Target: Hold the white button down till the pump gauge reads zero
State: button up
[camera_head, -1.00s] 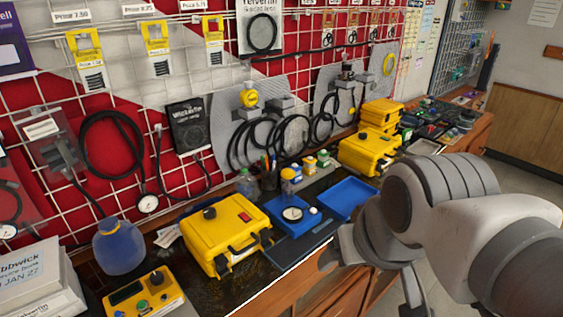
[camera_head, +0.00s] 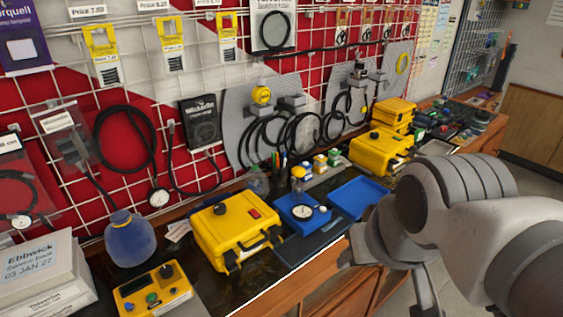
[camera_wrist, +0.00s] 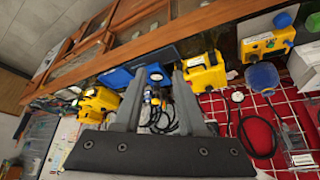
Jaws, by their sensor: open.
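A round white-faced gauge (camera_head: 302,211) sits in a blue tray (camera_head: 288,226) on the bench, its reading too small to make out. A small white round piece, which looks like the white button (camera_head: 323,209), is just right of it. My gripper (camera_head: 385,282) is in front of the bench edge, apart from the tray, partly hidden by my own arm in the head view. In the wrist view my gripper (camera_wrist: 158,70) has its two fingers spread and empty, with the gauge (camera_wrist: 156,77) showing beyond and between them.
A yellow case (camera_head: 236,232) stands left of the tray, and an empty blue tray (camera_head: 356,197) lies to its right. A yellow control box (camera_head: 155,292) and a blue bottle (camera_head: 130,240) are at the left. Small pots (camera_head: 320,162) stand behind.

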grip_shut()
dwell(1.4)
